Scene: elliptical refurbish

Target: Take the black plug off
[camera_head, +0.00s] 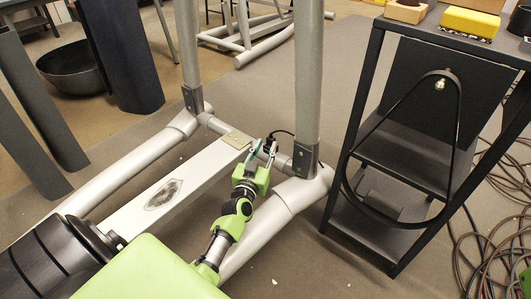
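The black plug (268,143) is small and dark, with a thin black cable, at the grey tubular frame near the middle of the head view. My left gripper (265,149) reaches up to it on a green and black arm. Its two fingertips are apart, one on each side of the plug as seen from here. Whether they touch the plug cannot be told at this size. The fingers partly cover the plug, and where it is seated is hidden.
The grey elliptical frame (307,75) has thick upright tubes close around the gripper. A black shelf table (357,100) stands to the right, with a yellow box (470,22) on top. Cables (480,250) lie on the floor at right. A dark bowl (72,70) is at upper left.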

